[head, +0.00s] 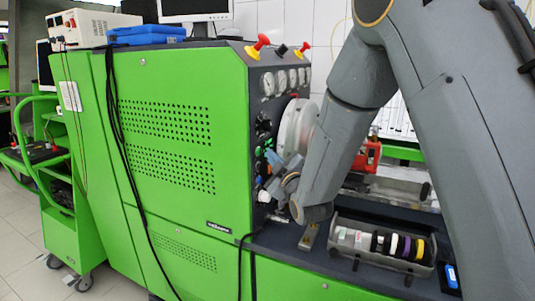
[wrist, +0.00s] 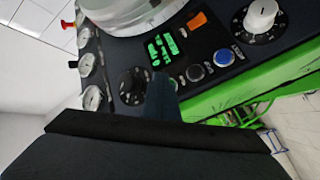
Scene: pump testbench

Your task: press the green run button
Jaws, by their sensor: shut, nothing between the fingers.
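The dark control panel (wrist: 110,55) fills the upper part of the wrist view. My gripper (wrist: 161,84) is shut and empty, its dark fingertips pointing at the panel beside a black dial (wrist: 132,86). No green run button can be made out in the wrist view; the fingers hide part of the button row. A dark button (wrist: 195,73) and a blue button (wrist: 224,58) show to the right of the fingers. Green display segments (wrist: 162,48) lie above them. In the head view my gripper is close to the panel; whether it touches cannot be told.
An orange switch (wrist: 197,20) and a white knob (wrist: 263,14) are on the panel. Several gauges (head: 283,80) and red-and-yellow knobs (head: 258,46) sit higher on the green bench (head: 180,200). A tray of rings (head: 345,257) lies below my arm.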

